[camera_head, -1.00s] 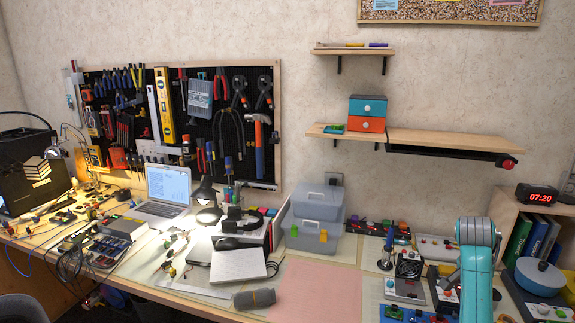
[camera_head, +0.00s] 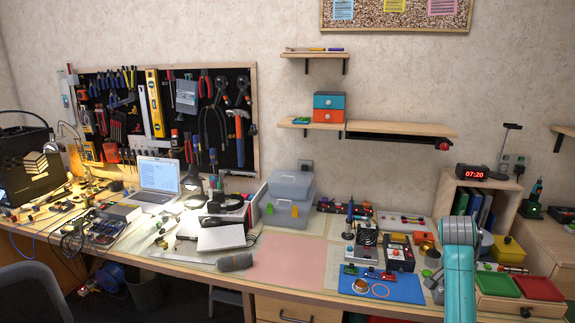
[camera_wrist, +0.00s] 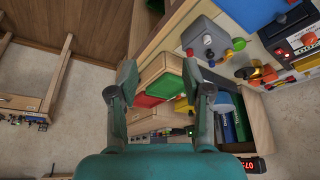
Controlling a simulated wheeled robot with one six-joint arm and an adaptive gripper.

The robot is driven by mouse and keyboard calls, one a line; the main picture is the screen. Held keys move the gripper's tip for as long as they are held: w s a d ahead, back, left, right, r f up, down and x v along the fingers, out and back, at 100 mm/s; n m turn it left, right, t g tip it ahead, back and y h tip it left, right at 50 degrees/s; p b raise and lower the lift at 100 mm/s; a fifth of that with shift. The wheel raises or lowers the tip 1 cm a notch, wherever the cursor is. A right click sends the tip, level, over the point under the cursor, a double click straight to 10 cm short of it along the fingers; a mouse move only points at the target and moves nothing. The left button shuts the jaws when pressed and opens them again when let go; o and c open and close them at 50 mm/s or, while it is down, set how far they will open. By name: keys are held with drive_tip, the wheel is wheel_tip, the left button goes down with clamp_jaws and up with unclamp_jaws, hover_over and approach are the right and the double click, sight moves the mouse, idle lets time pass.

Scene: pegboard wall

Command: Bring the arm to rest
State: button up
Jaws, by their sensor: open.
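My arm (camera_head: 458,262) shows as a teal link at the right in the head view, in front of the right end of the workbench. My gripper (camera_wrist: 168,82) shows in the wrist view with its two grey fingers spread apart and nothing between them held. Beyond the fingers, a wooden tray with a red and a green section (camera_wrist: 165,86) lies farther off. In the head view the fingertips are not visible.
The workbench (camera_head: 330,283) runs across the front, with a pink mat (camera_head: 292,260) and a blue mat (camera_head: 382,284). A low bookshelf (camera_head: 450,192) with a clock (camera_head: 472,172) stands behind my arm. A chair (camera_head: 35,290) is at the lower left.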

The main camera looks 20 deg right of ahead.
drive_tip(key=s+a+f+n+t, duration=0.1)
drive_tip(key=a+f+n+t, duration=0.15)
drive_tip(key=a+f, duration=0.5)
drive_tip(key=a+f+n+t, duration=0.1)
drive_tip(key=a+f+n, duration=0.3)
drive_tip(key=f, duration=0.7)
drive_tip(key=s+a+f+n+t, duration=0.2)
drive_tip(key=s+a+f, duration=0.25)
drive_tip(key=a, duration=0.45)
drive_tip(key=s+a+f+n+t, duration=0.2)
drive_tip(key=s+a+f, duration=0.1)
drive_tip(key=s+a, duration=0.4)
drive_tip(key=s+a+r+n+t+y, duration=0.1)
drive_tip(key=s+a+r+n+t, duration=0.1)
drive_tip(key=s+a, duration=0.45)
drive_tip(key=s+a+r+n+t+y, duration=0.1)
drive_tip(key=s+a+r+n+t, duration=0.15)
drive_tip(key=s+a, duration=0.45)
drive_tip(key=s+a+r+n+t+y, duration=0.2)
drive_tip(key=s+a+r, duration=0.1)
drive_tip(key=s+r, duration=1)
drive_tip(key=shift+a+r+y, duration=0.3)
drive_tip(key=shift+a+r, duration=0.05)
drive_tip(key=shift+r, duration=0.6)
